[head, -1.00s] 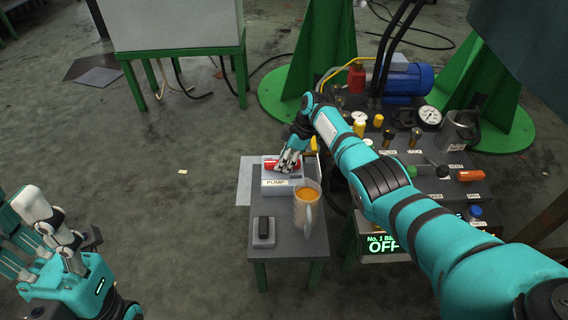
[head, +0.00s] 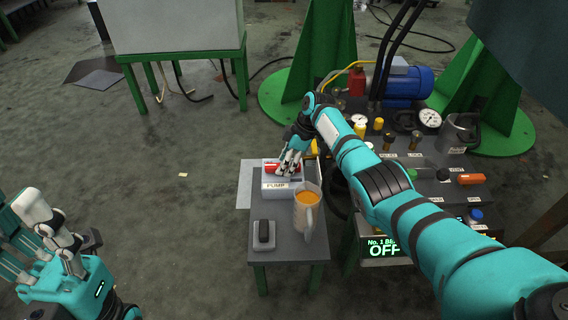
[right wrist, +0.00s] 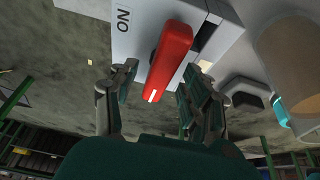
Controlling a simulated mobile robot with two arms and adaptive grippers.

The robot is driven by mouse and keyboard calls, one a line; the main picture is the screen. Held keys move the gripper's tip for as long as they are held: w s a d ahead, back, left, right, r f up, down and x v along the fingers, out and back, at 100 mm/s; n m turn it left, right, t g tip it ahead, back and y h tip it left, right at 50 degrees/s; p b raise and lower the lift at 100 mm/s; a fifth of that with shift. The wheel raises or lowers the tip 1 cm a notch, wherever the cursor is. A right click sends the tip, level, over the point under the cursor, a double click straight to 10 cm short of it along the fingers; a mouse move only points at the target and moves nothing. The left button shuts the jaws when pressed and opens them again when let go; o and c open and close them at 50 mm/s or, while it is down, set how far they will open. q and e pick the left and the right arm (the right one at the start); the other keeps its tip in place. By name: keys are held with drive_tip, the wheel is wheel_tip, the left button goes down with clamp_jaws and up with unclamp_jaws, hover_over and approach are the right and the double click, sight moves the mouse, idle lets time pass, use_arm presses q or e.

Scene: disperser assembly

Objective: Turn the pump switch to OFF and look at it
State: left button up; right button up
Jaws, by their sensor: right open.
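The pump switch is a light grey box (head: 268,187) labelled PUMP, with a red handle (head: 271,168). It stands on the small grey table. My right gripper (head: 288,171) is over the handle and partly hides it in the head view. In the right wrist view the red handle (right wrist: 172,58) lies between the spread fingers of the open right gripper (right wrist: 163,92). I cannot tell if they touch it. An ON mark (right wrist: 123,20) shows on the box left of the handle. My left gripper (head: 45,245) is at the lower left with its fingers extended, apparently empty.
A cup (head: 306,210) with orange liquid and a grey block with a black rocker (head: 264,234) stand close by on the table (head: 284,248). Open floor lies to the left.

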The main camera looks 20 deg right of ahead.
drive_tip(key=v, duration=1.1)
